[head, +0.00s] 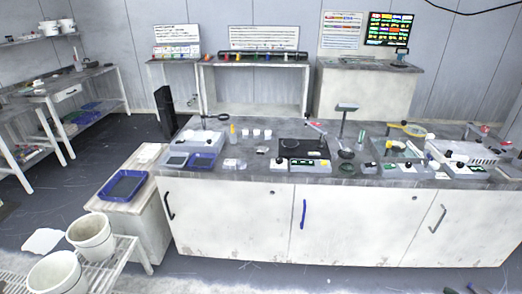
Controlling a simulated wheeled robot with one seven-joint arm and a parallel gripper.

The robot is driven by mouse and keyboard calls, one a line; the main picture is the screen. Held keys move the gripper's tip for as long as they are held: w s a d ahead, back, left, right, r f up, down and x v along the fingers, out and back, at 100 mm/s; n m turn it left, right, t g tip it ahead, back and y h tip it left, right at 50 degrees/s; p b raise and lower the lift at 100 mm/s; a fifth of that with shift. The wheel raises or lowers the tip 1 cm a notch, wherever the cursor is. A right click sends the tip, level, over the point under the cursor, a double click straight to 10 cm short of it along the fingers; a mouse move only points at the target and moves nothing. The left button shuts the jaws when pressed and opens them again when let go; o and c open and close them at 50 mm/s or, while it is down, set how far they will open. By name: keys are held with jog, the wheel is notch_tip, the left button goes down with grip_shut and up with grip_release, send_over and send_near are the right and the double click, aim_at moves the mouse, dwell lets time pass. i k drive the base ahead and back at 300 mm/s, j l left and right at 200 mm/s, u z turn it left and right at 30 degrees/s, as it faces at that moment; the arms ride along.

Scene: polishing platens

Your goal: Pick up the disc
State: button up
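Which item is the disc I cannot tell for sure. A small dark round piece (346,154) lies on the long cabinet's worktop, right of a black square plate unit (303,149). A dark green round piece (346,169) lies just in front of it, near the worktop's front edge. Both look flat and are too small for detail. My gripper is not recognisable in the head view, so its opening and any hold are not shown.
A low stand at left bears another blue tray (122,186). White buckets (91,238) stand on a rack at lower left. The floor (235,276) before the cabinet looks mostly clear.

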aim_at(208, 135)
jog(key=i+j+u, duration=0.2)
jog(key=i+j, duration=0.2)
jog(key=i, duration=0.55)
jog(key=i+j+u, duration=0.2)
jog(key=i, duration=0.8)
jog(key=i+j+u, duration=0.2)
jog(key=i, duration=0.8)
